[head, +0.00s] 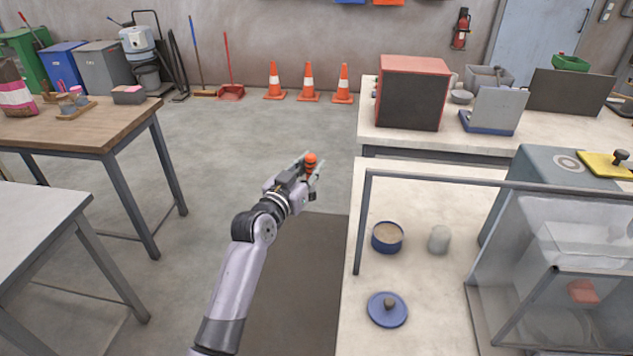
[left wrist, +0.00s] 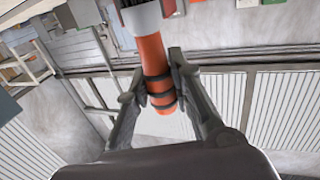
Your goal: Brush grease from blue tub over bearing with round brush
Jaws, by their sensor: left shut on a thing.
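My left gripper (head: 305,178) is shut on the round brush (head: 311,160), out over the floor left of the pale bench. In the left wrist view the fingers (left wrist: 162,90) close on the brush's orange, black-banded handle (left wrist: 152,62); its pale collar and dark bristles point to the top edge. The open blue tub (head: 388,245) stands on the bench with tan grease inside. My right gripper is not in view.
A grey cylindrical piece (head: 440,239) stands right of the tub. A grey metal frame bar (head: 362,225) rises at the bench's left edge and runs across above it. A machine with clear panels (head: 590,250) fills the right. The bench behind holds a red box (head: 413,66).

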